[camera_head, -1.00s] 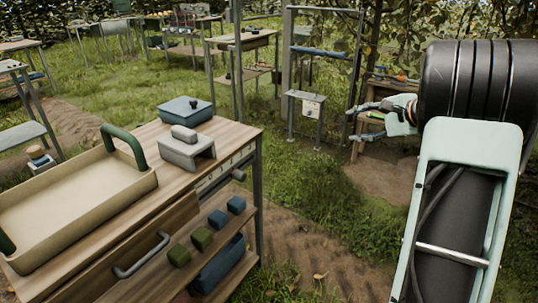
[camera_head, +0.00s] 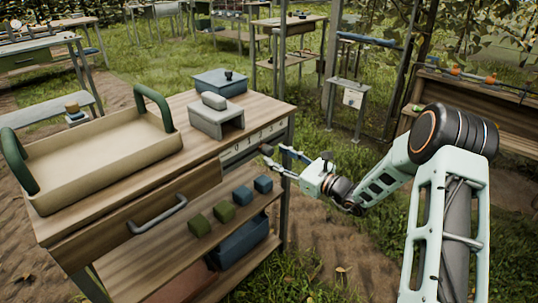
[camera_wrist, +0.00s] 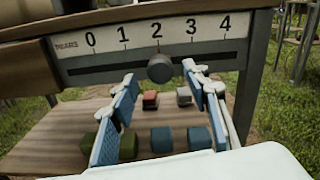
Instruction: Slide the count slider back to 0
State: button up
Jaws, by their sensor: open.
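The count slider's round dark grey knob (camera_wrist: 160,68) sits at the 2 mark in the wrist view. It rides in a dark slot on a pale scale plate (camera_wrist: 205,55) marked PEARS, with 0 to 4 from left to right. My gripper (camera_wrist: 163,95) is open, its two blue-padded fingers on either side of the knob's position and apart from it in the picture. I cannot tell whether the fingertips reach around the knob. In the head view my gripper (camera_head: 273,163) is at the bench's right front, close to the knob (camera_head: 267,150).
The wooden bench (camera_head: 195,150) carries a beige tray (camera_head: 100,160) with green handles, a grey block-like stand (camera_head: 215,118) and a blue box (camera_head: 219,82). Its lower shelf holds green and blue cubes (camera_head: 243,195). A drawer handle (camera_head: 157,215) juts out left. Grass lies right.

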aim_at(271, 153)
jog(key=shift+b+x, duration=0.35)
jog(key=shift+x, duration=1.95)
grip_shut()
